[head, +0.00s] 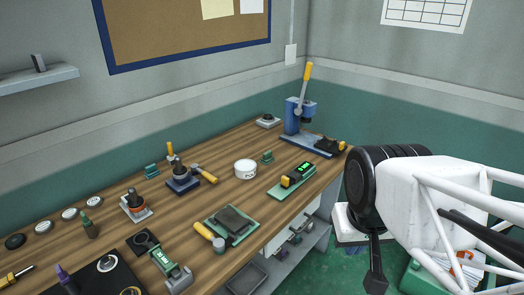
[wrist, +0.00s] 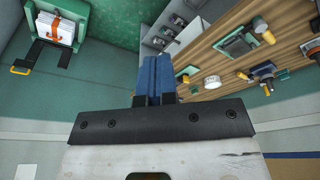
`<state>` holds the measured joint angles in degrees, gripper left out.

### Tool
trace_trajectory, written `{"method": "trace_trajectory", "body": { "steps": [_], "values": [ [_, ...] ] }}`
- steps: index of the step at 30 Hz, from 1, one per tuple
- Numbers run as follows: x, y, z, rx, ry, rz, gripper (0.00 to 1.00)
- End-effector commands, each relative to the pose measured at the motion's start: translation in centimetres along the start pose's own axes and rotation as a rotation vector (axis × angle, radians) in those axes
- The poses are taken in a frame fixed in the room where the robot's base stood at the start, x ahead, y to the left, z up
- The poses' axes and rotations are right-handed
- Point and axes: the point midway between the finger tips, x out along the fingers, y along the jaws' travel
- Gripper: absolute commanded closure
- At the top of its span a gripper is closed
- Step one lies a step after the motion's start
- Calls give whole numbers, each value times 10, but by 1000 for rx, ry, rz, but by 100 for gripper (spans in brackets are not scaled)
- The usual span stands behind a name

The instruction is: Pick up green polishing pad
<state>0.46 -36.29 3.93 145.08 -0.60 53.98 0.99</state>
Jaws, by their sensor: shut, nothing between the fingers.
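Two small green blocks on the wooden bench could be the polishing pad, and I cannot tell which. One green block (head: 266,156) lies just behind a white tub (head: 245,169). The other green block (head: 151,170) lies near the back edge, to the left. My gripper shows in the wrist view with its blue fingers (wrist: 155,62) together and nothing between them. It is off the bench, apart from both blocks. In the head view my arm is at the right, beyond the bench's front edge.
A blue lever press (head: 297,115) stands at the bench's far end. A green-based device with a lit display (head: 298,176) and a green tray with a dark slab (head: 232,222) lie near the front edge. Several tools crowd the left. Bare wood lies around the white tub.

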Motion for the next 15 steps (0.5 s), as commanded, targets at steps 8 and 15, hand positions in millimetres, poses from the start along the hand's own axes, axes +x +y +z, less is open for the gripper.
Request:
{"method": "trace_trajectory", "body": {
  "steps": [8,15],
  "values": [
    [0,0,0,0,0,0,88],
    [0,0,0,0,0,0,51]
  ]
}}
